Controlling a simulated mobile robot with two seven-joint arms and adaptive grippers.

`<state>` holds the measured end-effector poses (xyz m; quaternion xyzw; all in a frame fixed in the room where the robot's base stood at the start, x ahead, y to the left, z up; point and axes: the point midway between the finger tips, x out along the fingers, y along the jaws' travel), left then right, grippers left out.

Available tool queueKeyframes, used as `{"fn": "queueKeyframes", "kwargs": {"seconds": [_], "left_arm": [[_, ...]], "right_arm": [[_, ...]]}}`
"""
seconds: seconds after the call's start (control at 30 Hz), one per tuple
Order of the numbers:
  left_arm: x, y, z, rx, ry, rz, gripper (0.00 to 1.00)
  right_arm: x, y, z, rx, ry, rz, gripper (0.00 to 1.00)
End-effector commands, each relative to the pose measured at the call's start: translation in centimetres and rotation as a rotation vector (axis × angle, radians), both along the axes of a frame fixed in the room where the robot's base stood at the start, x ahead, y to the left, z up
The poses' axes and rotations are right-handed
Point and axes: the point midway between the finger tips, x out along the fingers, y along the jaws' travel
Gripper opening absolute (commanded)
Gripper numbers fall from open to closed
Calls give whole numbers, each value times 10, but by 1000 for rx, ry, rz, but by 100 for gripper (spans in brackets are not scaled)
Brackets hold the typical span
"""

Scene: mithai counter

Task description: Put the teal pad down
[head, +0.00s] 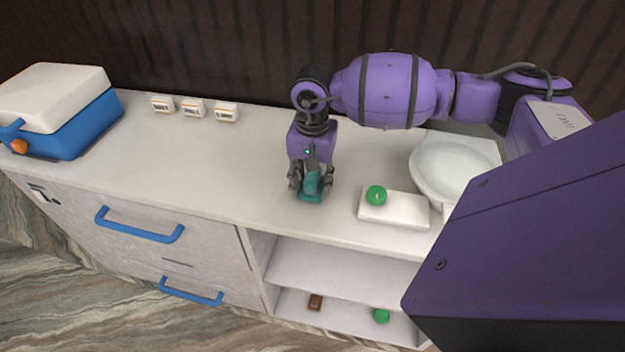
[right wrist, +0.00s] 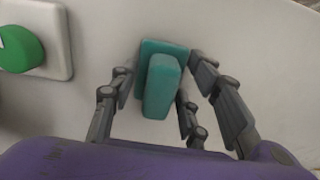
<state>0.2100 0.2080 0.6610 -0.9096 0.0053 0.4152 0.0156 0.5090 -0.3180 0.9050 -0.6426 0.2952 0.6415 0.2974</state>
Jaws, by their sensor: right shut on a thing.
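The teal pad (head: 313,186) is a flat square plate with a raised teal grip block; it also shows in the right wrist view (right wrist: 161,85). My right gripper (head: 310,183) points down over the counter, its fingers on both sides of the pad's grip block, shut on it. The pad is at or very close to the white counter top (head: 240,160); I cannot tell whether it touches. My left gripper is not in view.
A white slab (head: 407,211) with a green round piece (head: 376,195) lies just right of the pad. Further right is a white bowl (head: 450,165). A blue-and-white box (head: 75,125) and small label blocks (head: 193,108) stand left and back. Counter left of the gripper is clear.

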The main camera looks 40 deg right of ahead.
Motion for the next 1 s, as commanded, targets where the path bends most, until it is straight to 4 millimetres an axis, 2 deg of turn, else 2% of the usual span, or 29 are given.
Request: {"fn": "queueKeyframes", "kwargs": {"seconds": [0.33,0.37,0.5,0.83,1.0], "left_arm": [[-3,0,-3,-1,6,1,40],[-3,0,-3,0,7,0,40],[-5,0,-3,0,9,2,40],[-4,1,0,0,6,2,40],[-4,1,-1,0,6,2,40]], "right_arm": [[0,0,-6,1,-1,0,22],[0,0,-6,0,0,0,44],[0,0,-5,0,-1,0,62],[0,0,-3,0,-3,0,62],[1,-1,15,0,-6,-1,62]]}}
